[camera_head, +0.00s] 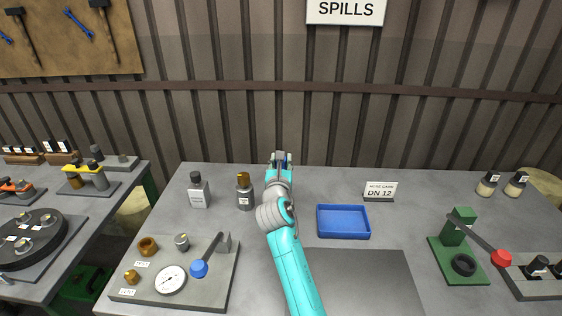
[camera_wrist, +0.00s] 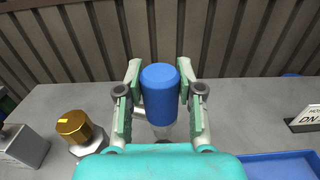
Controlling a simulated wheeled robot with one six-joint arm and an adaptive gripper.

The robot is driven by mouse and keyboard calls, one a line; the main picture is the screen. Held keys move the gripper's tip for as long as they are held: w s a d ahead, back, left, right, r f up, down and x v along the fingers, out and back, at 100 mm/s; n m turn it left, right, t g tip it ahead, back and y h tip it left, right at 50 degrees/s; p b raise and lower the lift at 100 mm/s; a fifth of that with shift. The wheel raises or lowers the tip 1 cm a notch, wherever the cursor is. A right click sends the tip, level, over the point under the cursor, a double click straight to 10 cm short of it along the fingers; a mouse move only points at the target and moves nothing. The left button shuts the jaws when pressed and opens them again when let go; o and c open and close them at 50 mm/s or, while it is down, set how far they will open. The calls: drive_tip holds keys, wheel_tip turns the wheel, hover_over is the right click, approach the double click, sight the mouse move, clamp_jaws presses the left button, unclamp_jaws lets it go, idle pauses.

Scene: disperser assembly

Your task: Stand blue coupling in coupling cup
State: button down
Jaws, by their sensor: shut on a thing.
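The blue coupling (camera_wrist: 160,95) is a blue cylinder, upright in the wrist view, held between the two fingers of my gripper (camera_wrist: 160,92). A pale grey, partly see-through shape shows just below it; I cannot tell if this is part of the coupling or a thing behind it. In the head view my gripper (camera_head: 281,158) is at the back of the table, and my arm mostly hides the coupling. I cannot tell for sure which thing is the coupling cup.
A grey bottle (camera_head: 199,190) and a brass-capped bottle (camera_head: 244,191) stand left of my arm. A blue tray (camera_head: 343,222) and a DN 12 sign (camera_head: 380,191) are to the right. A gauge board (camera_head: 205,284) with a lever is front left; a green press (camera_head: 458,248) is far right.

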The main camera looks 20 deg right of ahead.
drive_tip(key=shift+f, duration=2.8)
drive_tip(key=shift+f, duration=1.2)
drive_tip(key=shift+s+f, duration=0.1)
drive_tip(key=shift+f, duration=0.3)
drive_tip(key=shift+s+f, duration=0.1)
drive_tip(key=shift+f, duration=0.6)
drive_tip(key=shift+d+r, duration=0.15)
drive_tip(key=shift+r, duration=0.65)
drive_tip(key=shift+w+a+r, duration=0.2)
drive_tip(key=shift+a+r, duration=0.05)
drive_tip(key=shift+r, duration=0.05)
drive_tip(key=shift+s+f, duration=0.1)
drive_tip(key=shift+f, duration=0.2)
idle(1.2)
